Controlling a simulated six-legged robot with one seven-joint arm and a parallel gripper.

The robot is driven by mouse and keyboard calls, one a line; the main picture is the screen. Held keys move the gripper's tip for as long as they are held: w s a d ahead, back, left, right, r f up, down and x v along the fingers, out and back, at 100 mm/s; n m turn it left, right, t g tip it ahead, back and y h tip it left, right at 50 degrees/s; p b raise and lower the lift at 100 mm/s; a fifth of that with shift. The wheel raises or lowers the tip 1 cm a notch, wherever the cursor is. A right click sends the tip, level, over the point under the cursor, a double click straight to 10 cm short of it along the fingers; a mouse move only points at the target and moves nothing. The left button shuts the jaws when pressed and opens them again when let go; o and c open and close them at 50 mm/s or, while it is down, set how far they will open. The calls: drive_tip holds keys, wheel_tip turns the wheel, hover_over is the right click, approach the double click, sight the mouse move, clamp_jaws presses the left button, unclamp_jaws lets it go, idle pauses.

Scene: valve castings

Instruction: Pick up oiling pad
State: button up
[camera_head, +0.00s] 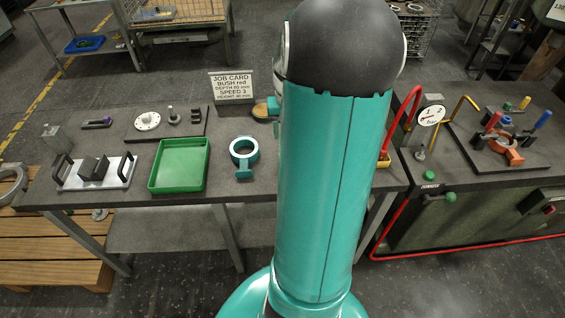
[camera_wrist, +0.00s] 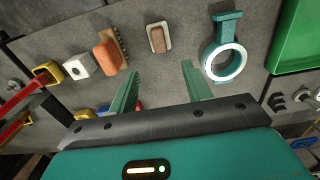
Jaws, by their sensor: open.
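A small pad with a brown top in a pale shallow holder, which looks like the oiling pad (camera_wrist: 158,38), lies on the grey bench top in the wrist view. My gripper (camera_wrist: 160,70) is open, its two green fingers apart and empty. The pad is beyond the fingertips, roughly in line with the gap between them, and not touched. In the head view my arm covers that part of the bench, so I cannot see the pad there.
A teal ring-shaped casting (camera_wrist: 224,60) and a green tray (camera_wrist: 295,40) lie right of the pad in the wrist view. An orange-brown brush (camera_wrist: 112,52) and a white block (camera_wrist: 76,66) lie left. A job card (camera_head: 232,86) stands at the bench's back.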

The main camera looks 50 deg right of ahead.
drive_tip(key=f, duration=1.3)
drive_tip(key=shift+s+a, duration=0.15)
drive_tip(key=shift+s, duration=0.05)
drive_tip(key=shift+c, duration=0.2)
drive_tip(key=c, duration=0.7)
